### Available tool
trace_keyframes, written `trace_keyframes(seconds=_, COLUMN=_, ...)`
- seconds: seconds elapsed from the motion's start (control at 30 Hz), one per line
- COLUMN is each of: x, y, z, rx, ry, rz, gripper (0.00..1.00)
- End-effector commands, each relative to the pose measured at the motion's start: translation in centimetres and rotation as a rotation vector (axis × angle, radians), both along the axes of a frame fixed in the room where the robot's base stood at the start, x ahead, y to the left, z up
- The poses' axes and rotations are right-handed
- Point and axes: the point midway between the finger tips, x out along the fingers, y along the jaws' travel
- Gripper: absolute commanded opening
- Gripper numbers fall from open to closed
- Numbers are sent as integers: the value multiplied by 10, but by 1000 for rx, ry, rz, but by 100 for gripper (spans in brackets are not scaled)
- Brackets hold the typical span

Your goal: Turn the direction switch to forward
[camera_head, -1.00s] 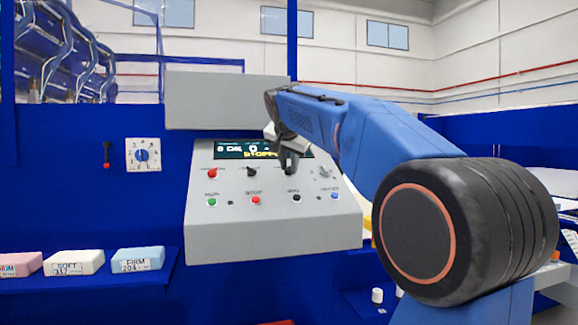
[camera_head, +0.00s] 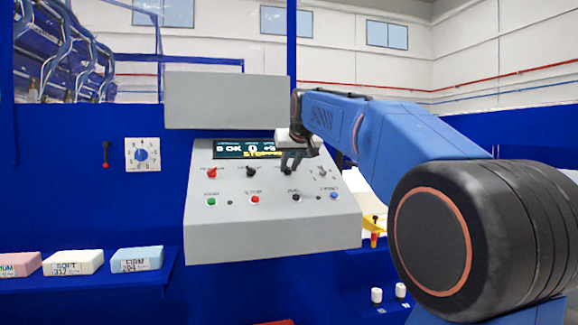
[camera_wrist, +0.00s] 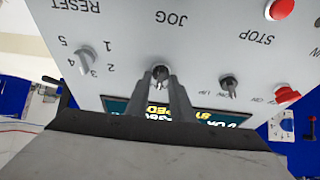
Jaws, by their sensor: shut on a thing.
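The grey control panel (camera_head: 225,225) has a row of switches under its display (camera_head: 243,149). My gripper (camera_head: 291,166) is down at the panel, in front of the right part of the display. In the wrist view, which is upside down, my gripper (camera_wrist: 168,84) is shut on a dark switch knob (camera_wrist: 160,71) above the JOG label. The knob's own label is hidden, so I cannot read its position or confirm it as the direction switch. Another black switch (camera_head: 250,171) stands to its left and also shows in the wrist view (camera_wrist: 228,83).
A numbered dial (camera_head: 322,173) stands right of the gripped knob. A red knob (camera_head: 212,171) is at the left. Below are green (camera_head: 211,202), red (camera_head: 255,199), black (camera_head: 296,197) and blue (camera_head: 333,195) buttons. Foam blocks (camera_head: 137,259) lie on a shelf at left.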

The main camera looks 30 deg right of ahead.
Motion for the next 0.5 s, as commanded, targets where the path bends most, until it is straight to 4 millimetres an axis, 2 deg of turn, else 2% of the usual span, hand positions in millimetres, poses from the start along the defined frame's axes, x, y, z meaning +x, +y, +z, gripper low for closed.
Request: trace_keyframes(seconds=0.5, x=0, y=-3, z=0, rx=-230, ry=68, rz=392, gripper=0)
